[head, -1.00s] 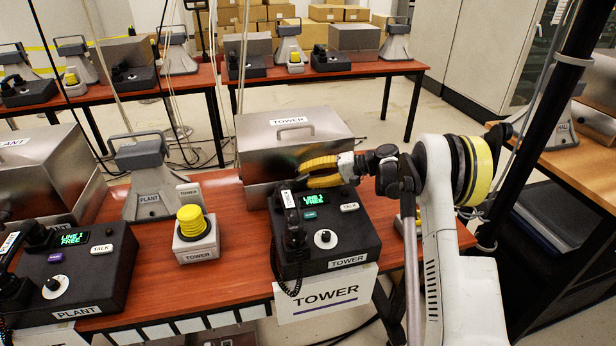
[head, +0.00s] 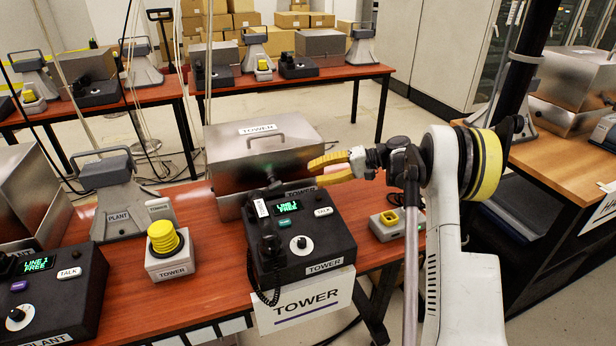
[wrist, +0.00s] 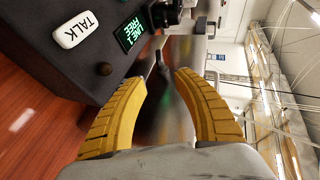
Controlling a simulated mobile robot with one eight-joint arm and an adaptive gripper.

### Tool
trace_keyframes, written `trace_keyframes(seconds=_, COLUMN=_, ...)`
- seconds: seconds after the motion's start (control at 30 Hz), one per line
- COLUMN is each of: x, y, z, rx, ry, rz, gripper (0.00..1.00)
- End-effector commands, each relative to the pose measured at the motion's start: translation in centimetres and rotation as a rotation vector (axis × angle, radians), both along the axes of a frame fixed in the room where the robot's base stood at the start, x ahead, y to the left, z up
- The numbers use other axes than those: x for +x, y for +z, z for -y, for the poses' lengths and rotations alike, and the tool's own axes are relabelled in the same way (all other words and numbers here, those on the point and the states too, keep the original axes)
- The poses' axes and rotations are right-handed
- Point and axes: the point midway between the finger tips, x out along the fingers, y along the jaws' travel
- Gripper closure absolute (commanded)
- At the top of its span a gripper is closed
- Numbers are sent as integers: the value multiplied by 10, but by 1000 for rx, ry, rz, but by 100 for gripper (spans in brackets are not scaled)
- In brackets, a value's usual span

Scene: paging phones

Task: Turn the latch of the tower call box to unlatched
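The tower call box (head: 225,165) is a silver metal box with a lid handle and a TOWER label, closed, behind the black tower phone (head: 335,238). My gripper (head: 314,172) is open and empty, with yellow fingers just right of the box front and above the phone's back edge. In the wrist view, the open fingers (wrist: 161,77) frame a blurred metal surface. A small dark lever (wrist: 162,70), perhaps the latch, shows between the fingertips, apart from them. Its turn position cannot be told. The phone's handset partly hides the box front in the head view.
A yellow-topped TOWER beacon (head: 164,240) stands left of the phone. A small grey unit with a yellow top (head: 390,222) is at right, below my arm. The phone's TALK end (wrist: 75,30) is close to my fingers.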

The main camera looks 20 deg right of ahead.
Motion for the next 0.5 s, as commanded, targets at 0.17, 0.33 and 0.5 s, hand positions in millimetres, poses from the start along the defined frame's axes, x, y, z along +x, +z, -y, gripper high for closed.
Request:
trace_keyframes(seconds=0.17, x=0, y=0, z=0, rx=0, ry=0, rz=0, gripper=64)
trace_keyframes(seconds=0.33, x=1, y=0, z=-15, rx=-47, ry=9, rz=-29, gripper=35)
trace_keyframes(seconds=0.5, x=-8, y=-5, z=-79, rx=-351, ry=34, rz=-165, gripper=35)
